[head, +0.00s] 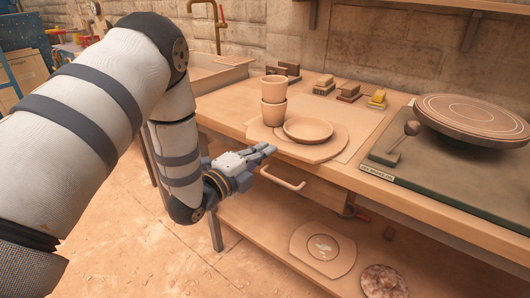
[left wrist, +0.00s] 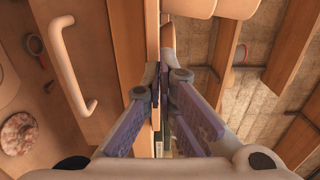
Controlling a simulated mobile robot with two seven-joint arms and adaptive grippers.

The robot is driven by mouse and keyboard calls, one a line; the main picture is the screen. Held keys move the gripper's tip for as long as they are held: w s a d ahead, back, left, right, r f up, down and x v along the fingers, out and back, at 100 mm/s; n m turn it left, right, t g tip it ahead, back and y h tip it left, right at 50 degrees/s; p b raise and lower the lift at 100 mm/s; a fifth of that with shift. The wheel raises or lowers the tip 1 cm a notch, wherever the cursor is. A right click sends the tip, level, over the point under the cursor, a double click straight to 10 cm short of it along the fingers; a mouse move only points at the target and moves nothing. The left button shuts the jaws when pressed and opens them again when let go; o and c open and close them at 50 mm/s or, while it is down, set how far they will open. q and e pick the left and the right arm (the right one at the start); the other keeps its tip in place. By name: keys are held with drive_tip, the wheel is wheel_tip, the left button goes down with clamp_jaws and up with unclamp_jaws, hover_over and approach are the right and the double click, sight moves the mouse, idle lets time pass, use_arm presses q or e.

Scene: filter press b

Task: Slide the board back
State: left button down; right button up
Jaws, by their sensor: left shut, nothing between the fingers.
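The board (head: 318,153) is a flat, pale, rounded board lying at the front edge of the workbench in the head view. Two stacked clay cups (head: 273,110) and a shallow clay dish (head: 308,129) stand on it. My left gripper (head: 267,149) is shut and empty, its fingertips at the board's front left edge. I cannot tell whether they touch it. In the left wrist view the closed fingers (left wrist: 161,85) point at the bench edge, with parts of the clay ware at the top. My right gripper is not in view.
A drawer handle (head: 284,178) sticks out below the bench edge, close to my left gripper. Small blocks and brushes (head: 348,92) stand behind the board. A round wheel (head: 473,115) is at the right. A lower shelf holds another board (head: 322,250).

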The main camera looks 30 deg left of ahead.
use_arm(q)
drive_tip(key=shift+w, duration=0.15)
drive_tip(key=shift+w+d, duration=0.15)
drive_tip(key=shift+w, duration=1.4)
